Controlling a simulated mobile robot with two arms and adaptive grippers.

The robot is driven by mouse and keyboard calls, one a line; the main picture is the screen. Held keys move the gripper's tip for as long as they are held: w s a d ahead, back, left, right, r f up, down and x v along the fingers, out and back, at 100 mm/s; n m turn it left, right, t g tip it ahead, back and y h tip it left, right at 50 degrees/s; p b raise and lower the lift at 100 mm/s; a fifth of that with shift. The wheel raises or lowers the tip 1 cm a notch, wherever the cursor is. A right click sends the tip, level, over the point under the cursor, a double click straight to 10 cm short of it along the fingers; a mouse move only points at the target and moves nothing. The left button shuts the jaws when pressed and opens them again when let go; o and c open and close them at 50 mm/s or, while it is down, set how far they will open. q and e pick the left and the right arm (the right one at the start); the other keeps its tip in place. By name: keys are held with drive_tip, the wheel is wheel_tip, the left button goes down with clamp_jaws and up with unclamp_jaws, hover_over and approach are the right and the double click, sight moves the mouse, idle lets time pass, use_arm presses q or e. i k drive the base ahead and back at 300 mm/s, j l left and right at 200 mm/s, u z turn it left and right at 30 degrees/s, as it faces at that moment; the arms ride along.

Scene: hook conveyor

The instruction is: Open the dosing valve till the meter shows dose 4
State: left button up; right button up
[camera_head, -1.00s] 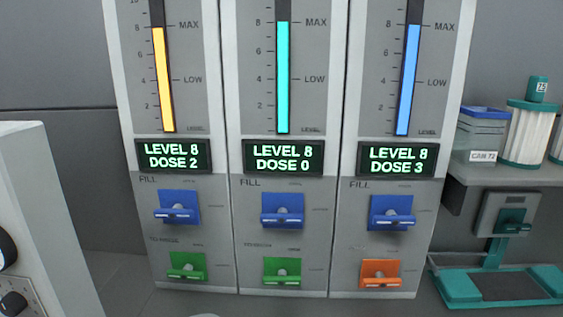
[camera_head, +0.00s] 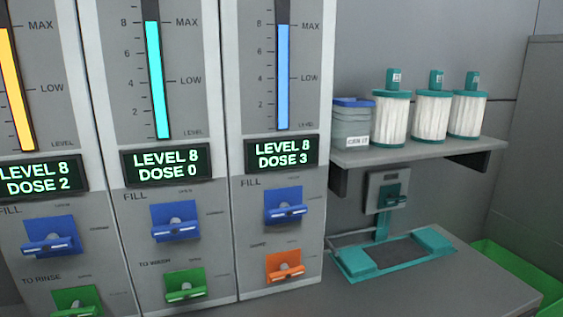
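Three grey panels stand side by side, each with a level bar, a green-lettered meter, a blue FILL valve and a lower valve. The right meter (camera_head: 281,153) reads LEVEL 8, DOSE 3; its lower valve (camera_head: 285,266) is orange, with a label too small to read surely. The middle meter (camera_head: 167,163) reads LEVEL 8, DOSE 0, above a green TO WASH valve (camera_head: 186,285). The left meter (camera_head: 40,178) reads LEVEL 8, DOSE 2, above a green TO RINSE valve (camera_head: 77,301), cut by the lower edge. Neither of my grippers is in view.
A grey shelf (camera_head: 420,152) at right holds a blue-lidded box (camera_head: 352,124) and several white, teal-capped cartridges (camera_head: 431,119). Below it, a teal stand (camera_head: 392,254) is on the counter (camera_head: 440,289). A green bin (camera_head: 505,266) is at far right.

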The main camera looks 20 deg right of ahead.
sight(286, 272)
drive_tip(key=k+l, duration=0.1)
drive_tip(key=l, duration=0.3)
drive_tip(key=k+l+u, duration=0.15)
drive_tip(key=l, duration=0.6)
drive_tip(key=k+l+u, duration=0.15)
drive_tip(key=l, duration=0.2)
drive_tip(key=k+l, duration=0.2)
drive_tip(key=l, duration=0.2)
drive_tip(key=k+l+u, duration=0.1)
drive_tip(key=l, duration=0.25)
